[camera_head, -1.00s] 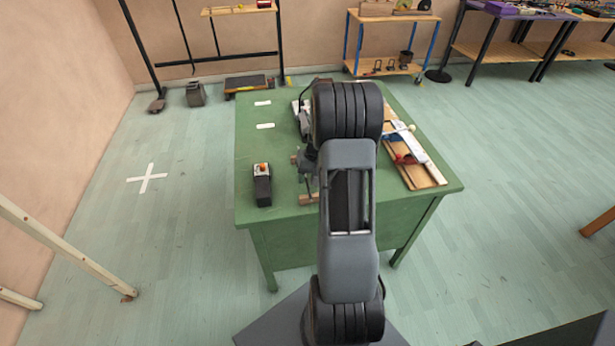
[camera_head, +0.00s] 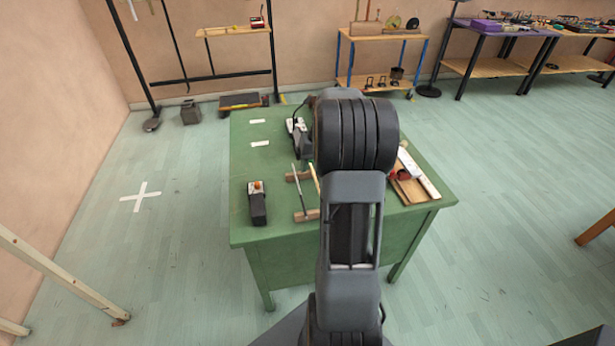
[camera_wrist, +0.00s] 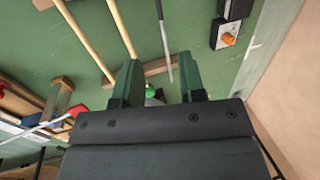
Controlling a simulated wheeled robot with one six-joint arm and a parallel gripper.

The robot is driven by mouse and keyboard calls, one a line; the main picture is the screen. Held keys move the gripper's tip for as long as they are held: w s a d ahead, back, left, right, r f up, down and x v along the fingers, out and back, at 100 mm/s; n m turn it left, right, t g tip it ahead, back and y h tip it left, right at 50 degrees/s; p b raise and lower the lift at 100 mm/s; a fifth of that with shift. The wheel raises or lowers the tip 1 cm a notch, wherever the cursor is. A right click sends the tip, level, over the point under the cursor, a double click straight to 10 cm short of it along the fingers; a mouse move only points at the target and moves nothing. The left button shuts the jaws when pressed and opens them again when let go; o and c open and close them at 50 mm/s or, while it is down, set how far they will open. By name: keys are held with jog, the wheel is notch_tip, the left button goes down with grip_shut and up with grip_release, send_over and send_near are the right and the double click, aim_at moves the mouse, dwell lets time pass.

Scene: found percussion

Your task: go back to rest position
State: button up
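My gripper (camera_wrist: 159,68) shows in the wrist view with its two dark green fingers apart and nothing held between them. It is above the green table (camera_head: 240,225). Beyond the fingers are two wooden sticks (camera_wrist: 124,28) and a thin grey rod (camera_wrist: 163,38), lying across a wooden rest (camera_wrist: 152,69). In the head view the grey rod (camera_head: 299,188) lies across wooden rests (camera_head: 306,215), left of my arm. My raised arm covers the table's middle there, and the fingertips cannot be made out.
A black box with an orange knob (camera_head: 257,205) stands on the table's left side. A white device (camera_head: 296,127) sits behind. A wooden board (camera_head: 409,190) with red and white pieces lies at right. Shelves line the back wall. Open floor lies left and right.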

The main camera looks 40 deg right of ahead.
jog(key=shift+v, duration=0.85)
jog(key=shift+f, duration=0.1)
